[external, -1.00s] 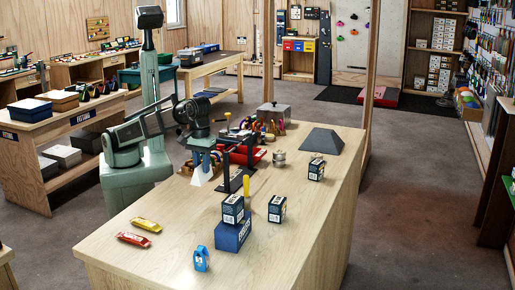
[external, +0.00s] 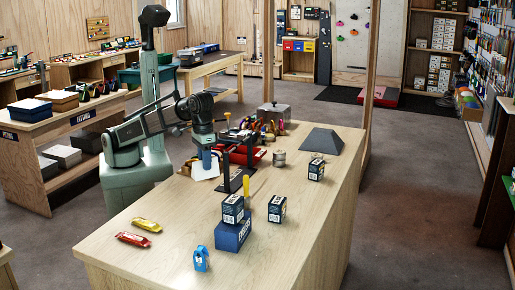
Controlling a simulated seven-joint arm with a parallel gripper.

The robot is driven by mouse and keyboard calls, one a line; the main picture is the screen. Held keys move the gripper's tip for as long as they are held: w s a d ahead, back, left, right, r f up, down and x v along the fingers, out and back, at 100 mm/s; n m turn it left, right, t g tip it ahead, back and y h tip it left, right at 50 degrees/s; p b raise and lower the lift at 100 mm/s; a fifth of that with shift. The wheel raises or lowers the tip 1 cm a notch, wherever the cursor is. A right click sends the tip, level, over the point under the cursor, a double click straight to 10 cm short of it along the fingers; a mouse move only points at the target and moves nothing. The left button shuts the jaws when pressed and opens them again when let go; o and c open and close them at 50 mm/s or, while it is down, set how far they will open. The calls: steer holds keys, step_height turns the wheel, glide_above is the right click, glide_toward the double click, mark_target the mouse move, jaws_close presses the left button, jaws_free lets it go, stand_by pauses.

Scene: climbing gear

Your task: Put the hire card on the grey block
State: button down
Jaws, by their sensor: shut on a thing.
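The white hire card (external: 203,172) hangs tilted at the end of my gripper (external: 207,161), at the left side of the wooden counter. My gripper points down and is shut on the card; the fingertips are small and partly hidden. I cannot tell the card's exact height above the counter. A dark grey block with sloping sides and a flat top (external: 322,140) stands at the back right of the counter, apart from my gripper. Its top looks bare.
A red tray (external: 250,155) and a black stand (external: 236,180) are just right of my gripper. A grey lidded box (external: 273,111) stands behind. Dark boxes (external: 316,169), a blue box (external: 232,233) and a blue device (external: 201,258) stand nearer.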

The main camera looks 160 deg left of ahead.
steer(key=a+r+n, duration=0.2)
steer(key=a, duration=1.3)
step_height(320, 180, up, 6)
steer(key=n, duration=1.4)
glide_above(324, 130)
steer(key=shift+s+f, duration=0.2)
steer(key=shift+f, duration=4.45)
steer(key=c, duration=0.9)
jaws_free()
steer(key=shift+f, duration=0.1)
